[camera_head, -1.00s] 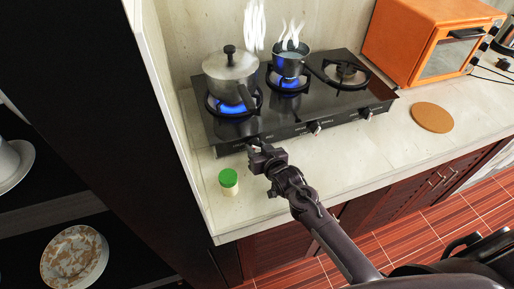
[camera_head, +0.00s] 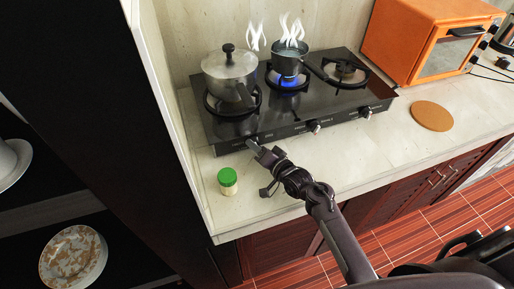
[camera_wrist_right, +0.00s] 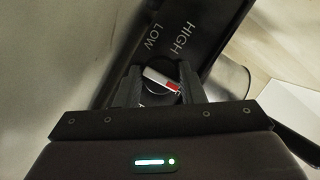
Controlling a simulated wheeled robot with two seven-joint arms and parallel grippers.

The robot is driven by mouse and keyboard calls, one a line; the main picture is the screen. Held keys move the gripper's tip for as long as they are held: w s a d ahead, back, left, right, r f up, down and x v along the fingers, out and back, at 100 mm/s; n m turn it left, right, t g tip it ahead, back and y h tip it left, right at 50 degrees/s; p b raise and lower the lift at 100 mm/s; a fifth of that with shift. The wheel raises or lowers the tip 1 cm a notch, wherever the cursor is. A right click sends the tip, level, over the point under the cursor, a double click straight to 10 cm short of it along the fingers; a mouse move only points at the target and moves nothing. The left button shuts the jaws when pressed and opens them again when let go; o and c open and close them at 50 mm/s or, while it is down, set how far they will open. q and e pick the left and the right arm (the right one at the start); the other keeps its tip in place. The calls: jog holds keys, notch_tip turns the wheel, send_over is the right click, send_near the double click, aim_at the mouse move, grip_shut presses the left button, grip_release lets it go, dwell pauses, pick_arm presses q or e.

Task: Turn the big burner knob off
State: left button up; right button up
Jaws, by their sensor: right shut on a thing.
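The black stove (camera_head: 290,105) has three burners in a row and knobs along its front. The left burner (camera_head: 232,110), under the big lidded pot (camera_head: 229,68), shows no flame. My right gripper (camera_head: 258,149) is at the left knob on the stove front. In the right wrist view, its fingers (camera_wrist_right: 160,72) are shut around the knob (camera_wrist_right: 158,75), which has a silver bar with a red mark. The words LOW and HIGH show on the panel beside it. In the head view the gripper mostly hides this knob. My left gripper is not in view.
The middle burner burns blue under a small steaming pot (camera_head: 288,62); the right burner (camera_head: 345,70) is empty. A green-capped jar (camera_head: 228,182) stands left of my right gripper. A round brown mat (camera_head: 432,116) and an orange oven (camera_head: 425,45) are to the right.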

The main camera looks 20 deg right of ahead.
jog(key=shift+m, duration=0.4)
jog(key=o, duration=1)
jog(key=v, duration=0.3)
jog(key=b+v, duration=0.1)
jog(key=v, duration=0.2)
jog(key=shift+s+d+f, duration=0.15)
jog(key=shift+s, duration=0.1)
jog(key=shift+s+d, duration=0.2)
jog(key=shift+s, duration=0.35)
